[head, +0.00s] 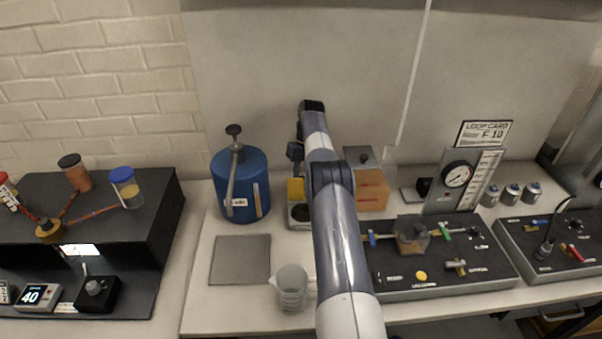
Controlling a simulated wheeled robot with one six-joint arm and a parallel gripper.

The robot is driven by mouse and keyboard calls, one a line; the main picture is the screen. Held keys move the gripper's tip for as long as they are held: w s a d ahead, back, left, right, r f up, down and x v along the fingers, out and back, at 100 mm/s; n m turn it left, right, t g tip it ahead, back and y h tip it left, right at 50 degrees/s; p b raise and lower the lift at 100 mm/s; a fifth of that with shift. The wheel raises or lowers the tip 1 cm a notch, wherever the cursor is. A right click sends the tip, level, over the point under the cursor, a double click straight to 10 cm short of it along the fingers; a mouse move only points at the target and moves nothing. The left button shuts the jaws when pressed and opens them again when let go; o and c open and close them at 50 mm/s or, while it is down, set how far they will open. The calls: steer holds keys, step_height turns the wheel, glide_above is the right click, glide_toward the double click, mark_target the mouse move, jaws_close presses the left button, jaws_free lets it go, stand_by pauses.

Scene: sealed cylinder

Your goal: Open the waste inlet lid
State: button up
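No readable label marks the waste inlet. An orange box (372,191) with a flat grey lid (360,154) stands at the back, just right of my arm; it may be the waste inlet. A small dark knob (364,157) shows on the lid, which looks closed. My arm reaches up the middle of the head view and hides the box's left side. My gripper (296,152) shows as a dark shape left of the arm, apart from the lid, above a small stand with a yellow plate (296,189). Its fingers are too small and hidden to tell their opening.
A blue cylinder (241,186) with a pump lever stands left of my gripper. A clear jug (292,288) and a grey mat (240,260) lie in front. A thin pale cord hangs behind the box.

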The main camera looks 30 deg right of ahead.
steer(key=o, duration=0.4)
steer(key=shift+s+d+f, duration=0.25)
steer(key=shift+d+f, duration=0.05)
steer(key=shift+d, duration=0.05)
steer(key=shift+o, duration=0.3)
steer(key=shift+r, duration=0.1)
steer(key=shift+w+a, duration=0.1)
steer(key=shift+a, duration=0.05)
steer(key=shift+s+a+r+t, duration=0.15)
steer(key=shift+s+r+t, duration=0.05)
steer(key=shift+t, duration=0.1)
